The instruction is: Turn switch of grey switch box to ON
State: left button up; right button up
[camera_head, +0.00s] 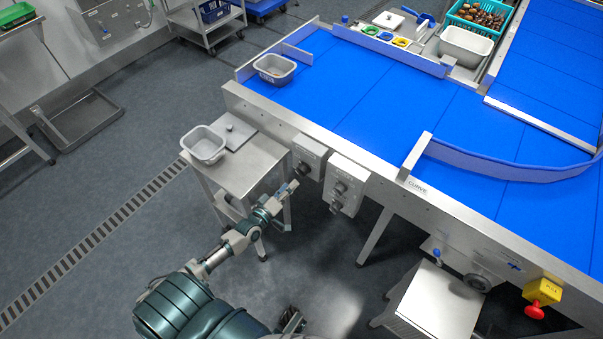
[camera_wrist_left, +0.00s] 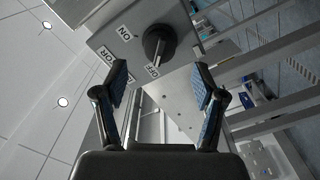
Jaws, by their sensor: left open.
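The grey switch box (camera_head: 309,155) hangs on the near side of the blue conveyor. In the left wrist view the box face (camera_wrist_left: 190,18) shows a dark round knob (camera_wrist_left: 160,43) with an ON label (camera_wrist_left: 125,33) and an OFF label (camera_wrist_left: 153,70). The knob's grip seems to point towards OFF. My left gripper (camera_head: 293,186) reaches up to just short of the box. In the left wrist view its two fingers (camera_wrist_left: 160,88) are apart and empty, with the knob ahead, beyond the tips and roughly between them. I see no contact with the knob.
A second grey control box (camera_head: 345,184) sits just right of the switch box. A small steel table (camera_head: 250,163) with a grey tub (camera_head: 204,146) stands left of it. A red stop button (camera_head: 535,311) on a yellow housing is at lower right. Open floor lies left.

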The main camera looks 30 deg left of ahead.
aim_at(301, 173)
pick_arm(q)
jog(key=w, duration=0.3)
jog(key=w+d, duration=0.1)
jog(key=w, duration=0.1)
jog(key=shift+w+r+b, duration=0.1)
jog(key=shift+w+b, duration=0.05)
jog(key=shift+b, duration=0.2)
jog(key=shift+w+a+f, duration=0.2)
jog(key=shift+w+a, duration=0.25)
jog(key=shift+w, duration=0.35)
jog(key=shift+w+a, duration=0.2)
jog(key=shift+a, duration=0.1)
jog(key=shift+d, duration=0.2)
jog(key=shift+d+r, duration=0.15)
jog(key=shift+d, duration=0.25)
jog(key=c, duration=1.1)
jog(key=shift+a, duration=0.1)
jog(key=shift+c, duration=0.2)
pick_arm(e)
notch_tip(301, 173, up, 3)
jog(key=shift+r, duration=0.15)
